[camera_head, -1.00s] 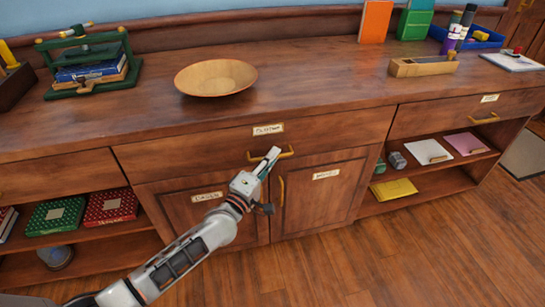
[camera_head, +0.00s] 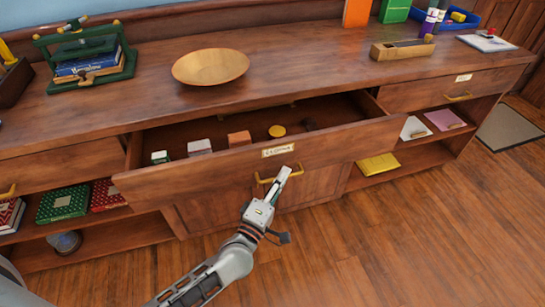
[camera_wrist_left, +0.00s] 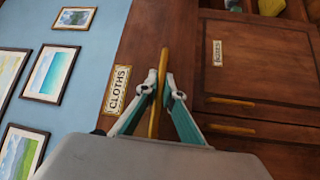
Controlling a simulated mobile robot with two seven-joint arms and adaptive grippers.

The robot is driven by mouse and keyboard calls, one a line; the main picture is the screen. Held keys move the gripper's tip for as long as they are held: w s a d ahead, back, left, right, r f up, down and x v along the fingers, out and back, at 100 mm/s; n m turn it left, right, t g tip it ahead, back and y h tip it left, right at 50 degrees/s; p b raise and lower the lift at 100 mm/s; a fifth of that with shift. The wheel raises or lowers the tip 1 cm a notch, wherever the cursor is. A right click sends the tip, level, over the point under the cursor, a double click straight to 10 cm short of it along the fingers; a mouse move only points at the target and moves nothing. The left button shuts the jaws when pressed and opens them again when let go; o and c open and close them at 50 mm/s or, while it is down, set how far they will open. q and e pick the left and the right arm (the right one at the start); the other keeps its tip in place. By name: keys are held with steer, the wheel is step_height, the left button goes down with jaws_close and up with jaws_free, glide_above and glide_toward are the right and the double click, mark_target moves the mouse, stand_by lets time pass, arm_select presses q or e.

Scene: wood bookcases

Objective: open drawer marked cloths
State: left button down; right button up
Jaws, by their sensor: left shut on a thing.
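The drawer marked cloths (camera_head: 215,170) is pulled well out of the long wooden cabinet. Its label (camera_head: 278,150) sits on the front above a brass handle; the label reads CLOTHS in the left wrist view (camera_wrist_left: 117,90). My left gripper (camera_head: 280,178) is at that handle. In the left wrist view its fingers (camera_wrist_left: 160,95) are shut around the brass handle (camera_wrist_left: 155,115). Inside the drawer are several small things, among them an orange-brown block (camera_head: 239,138) and a yellow round piece (camera_head: 277,131). My right gripper is not in view.
A wooden bowl (camera_head: 210,66) and a green press with books (camera_head: 88,62) stand on the cabinet top. A wooden plane-like block (camera_head: 402,50) lies farther right. Cabinet doors below the drawer are closed. Open shelves flank them, and the wood floor (camera_head: 400,240) in front is clear.

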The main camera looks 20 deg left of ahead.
arm_select(q)
steer(key=s+d+p, duration=0.1)
steer(key=s+d, duration=0.5)
steer(key=s, duration=0.3)
steer(key=shift+s+d, duration=0.3)
steer(key=shift+s, duration=0.1)
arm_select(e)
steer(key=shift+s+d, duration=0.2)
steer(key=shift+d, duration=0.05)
arm_select(q)
steer(key=c, duration=2.2)
jaws_free()
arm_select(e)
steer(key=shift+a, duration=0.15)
arm_select(q)
steer(key=shift+o, duration=0.2)
steer(key=v, duration=0.7)
steer(key=shift+s, duration=0.25)
